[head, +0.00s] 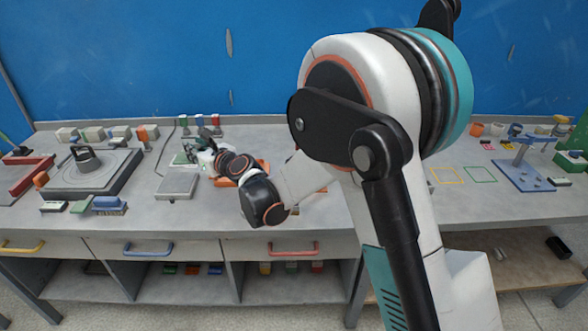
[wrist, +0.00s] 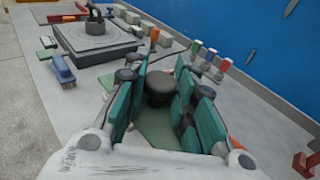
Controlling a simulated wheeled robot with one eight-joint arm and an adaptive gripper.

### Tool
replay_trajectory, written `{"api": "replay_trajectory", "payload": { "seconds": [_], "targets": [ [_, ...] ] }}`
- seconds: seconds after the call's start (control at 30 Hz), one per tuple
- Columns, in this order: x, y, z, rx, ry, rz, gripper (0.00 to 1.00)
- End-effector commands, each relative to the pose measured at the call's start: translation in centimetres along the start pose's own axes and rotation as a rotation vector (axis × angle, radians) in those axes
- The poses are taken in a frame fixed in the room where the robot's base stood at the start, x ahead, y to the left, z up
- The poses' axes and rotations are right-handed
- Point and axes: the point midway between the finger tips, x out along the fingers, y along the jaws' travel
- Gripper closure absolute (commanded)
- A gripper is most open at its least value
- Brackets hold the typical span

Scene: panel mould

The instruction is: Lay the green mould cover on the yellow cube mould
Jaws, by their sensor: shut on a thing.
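The green mould cover (wrist: 157,128) is a flat green plate with a round black knob, seen between my fingers in the wrist view. My gripper (wrist: 164,78) has its teal fingers on both sides of the knob and is shut on the cover. In the head view my gripper (head: 201,150) is over the back left-middle of the bench, with the cover (head: 181,158) only partly showing beside it. I cannot pick out the yellow cube mould for sure in either view; my arm and gripper hide part of the bench.
A grey turntable-like block (head: 92,172) stands at the left, with a blue brush (head: 109,205) in front. A flat grey plate (head: 177,185) lies front of my gripper. An orange tray (head: 262,165) is partly behind my arm. Red, blue and green-topped items (wrist: 211,54) line the back.

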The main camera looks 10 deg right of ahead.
Motion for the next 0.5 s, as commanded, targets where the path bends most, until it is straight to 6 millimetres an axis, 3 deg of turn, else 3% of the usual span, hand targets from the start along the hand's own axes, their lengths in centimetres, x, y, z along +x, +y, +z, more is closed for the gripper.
{"api": "replay_trajectory", "payload": {
  "seconds": [0.03,0.1,0.27,0.5],
  "targets": [
    [-0.5,-2.8,0.2,0.004,0.0,-0.012,1.0],
    [-1.2,-6.2,0.5,0.004,0.0,-0.015,1.0],
    [-3.8,-13.8,1.3,0.003,0.0,-0.016,1.0],
    [-9.1,-23.8,3.1,0.002,-0.001,-0.007,1.0]
  ]
}}
